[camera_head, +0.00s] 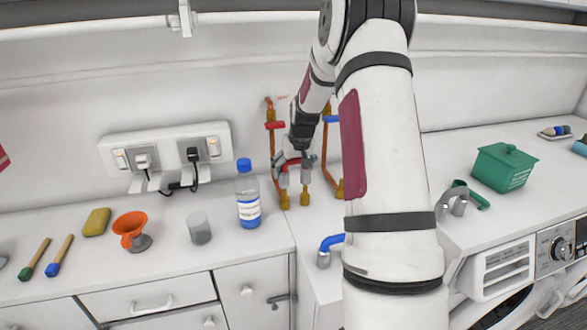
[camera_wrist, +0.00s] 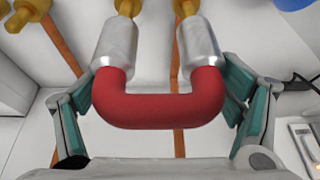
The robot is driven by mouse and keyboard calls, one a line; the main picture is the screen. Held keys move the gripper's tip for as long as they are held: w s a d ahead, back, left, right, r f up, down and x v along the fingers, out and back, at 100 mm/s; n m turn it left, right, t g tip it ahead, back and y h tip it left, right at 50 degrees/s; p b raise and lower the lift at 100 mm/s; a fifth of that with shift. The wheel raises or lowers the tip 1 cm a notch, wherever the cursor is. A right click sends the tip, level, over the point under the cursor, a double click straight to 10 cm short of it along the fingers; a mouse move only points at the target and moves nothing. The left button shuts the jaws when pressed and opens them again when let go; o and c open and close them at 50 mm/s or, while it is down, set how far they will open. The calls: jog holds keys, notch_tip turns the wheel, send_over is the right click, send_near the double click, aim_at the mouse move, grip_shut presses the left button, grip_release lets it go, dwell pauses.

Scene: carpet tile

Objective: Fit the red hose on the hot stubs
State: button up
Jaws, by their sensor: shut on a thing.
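The red hose (camera_wrist: 160,110) is a U-shaped bend with a silver sleeve on each end. My gripper (camera_wrist: 159,88) is shut on it, with teal pads against both sides of the bend. In the head view, the red hose (camera_head: 291,162) is held at the wall pipes, partly hidden by my gripper (camera_head: 303,148). The brass stubs, left (camera_head: 285,201) and right (camera_head: 304,198), lie just below the sleeves. In the wrist view, the sleeve mouths line up with brass ends (camera_wrist: 128,7) at the top. I cannot tell whether the sleeves are seated.
Copper pipes with a red valve handle (camera_head: 274,125) and blue valve handle (camera_head: 333,119) surround the gripper. A bottle (camera_head: 248,196) stands close left. A blue hose (camera_head: 331,242) lies in front. A grey bend (camera_head: 450,201) and green hose (camera_head: 472,195) lie right of my arm.

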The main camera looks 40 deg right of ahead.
jog(key=shift+f+b, duration=0.35)
jog(key=shift+f, duration=2.15)
dwell(0.3)
jog(key=o, duration=1.1)
jog(key=v, duration=1.2)
